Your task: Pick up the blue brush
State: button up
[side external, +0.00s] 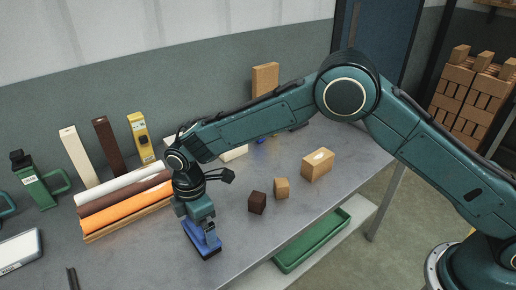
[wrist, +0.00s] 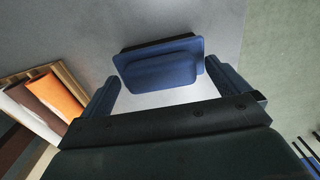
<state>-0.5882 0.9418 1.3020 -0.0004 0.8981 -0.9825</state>
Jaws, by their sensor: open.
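The blue brush (wrist: 160,68) has a rounded blue handle block and a dark strip along its far edge. In the wrist view it lies just beyond and between the two fingers of my gripper (wrist: 166,88), which is open. In the side view the brush (side external: 207,250) is at the front of the table, right under my gripper (side external: 200,228). The gripper points down and partly covers it. I cannot tell whether a finger touches the brush.
Orange, brown and white rolls (side external: 128,209) lie on a wooden tray left of my gripper. A dark brown block (side external: 257,203) and tan blocks (side external: 318,165) stand to the right. A green tray (side external: 325,240) sits below the table's front edge.

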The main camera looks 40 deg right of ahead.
jog(key=shift+f, duration=0.4)
jog(key=c, duration=1.1)
jog(key=shift+r, duration=0.2)
notch_tip(320, 180, up, 20)
jog(key=shift+f, duration=0.15)
dwell(0.4)
